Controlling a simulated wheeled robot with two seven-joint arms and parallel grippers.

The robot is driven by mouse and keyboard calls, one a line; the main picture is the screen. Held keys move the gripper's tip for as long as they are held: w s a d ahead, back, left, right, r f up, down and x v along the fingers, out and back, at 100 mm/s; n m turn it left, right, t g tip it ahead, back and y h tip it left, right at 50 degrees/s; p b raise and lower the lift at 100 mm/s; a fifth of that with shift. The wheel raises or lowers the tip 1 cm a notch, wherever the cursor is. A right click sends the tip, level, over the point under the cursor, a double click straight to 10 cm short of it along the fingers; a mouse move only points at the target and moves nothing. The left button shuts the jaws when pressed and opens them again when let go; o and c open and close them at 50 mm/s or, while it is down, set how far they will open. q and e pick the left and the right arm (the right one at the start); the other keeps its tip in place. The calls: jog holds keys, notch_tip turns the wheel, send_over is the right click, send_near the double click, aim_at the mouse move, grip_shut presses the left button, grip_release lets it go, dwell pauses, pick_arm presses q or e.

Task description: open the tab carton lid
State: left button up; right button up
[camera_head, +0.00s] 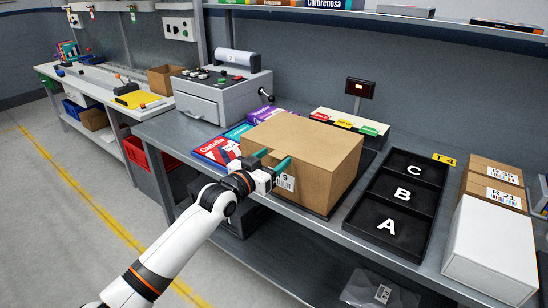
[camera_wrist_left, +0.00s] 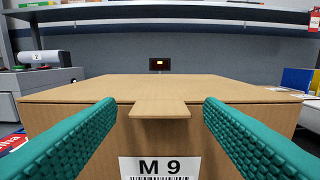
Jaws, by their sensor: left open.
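The tab carton (camera_head: 308,140) is a brown cardboard box on the grey workbench, its lid (camera_wrist_left: 160,88) lying flat and closed on top. In the left wrist view, a small tab (camera_wrist_left: 160,110) sticks out from the middle of the lid's front edge, above a white label (camera_wrist_left: 160,167) reading M 9. My left gripper (camera_head: 273,161) is at the carton's front face. Its two green fingers are apart, one on each side of the tab, with gaps and nothing between them gripped. In the head view the gripper hides the tab and part of the label. My right gripper is not in view.
A black tray (camera_head: 430,207) marked A, B, C lies right of the carton, with a white box (camera_head: 492,248) and brown cartons beyond. Flat colourful boxes (camera_head: 217,151) and a grey machine (camera_head: 213,92) stand left. A shelf (camera_head: 420,21) runs above.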

pick_arm(q)
jog(key=shift+w+d, duration=0.4)
jog(key=shift+w, duration=0.1)
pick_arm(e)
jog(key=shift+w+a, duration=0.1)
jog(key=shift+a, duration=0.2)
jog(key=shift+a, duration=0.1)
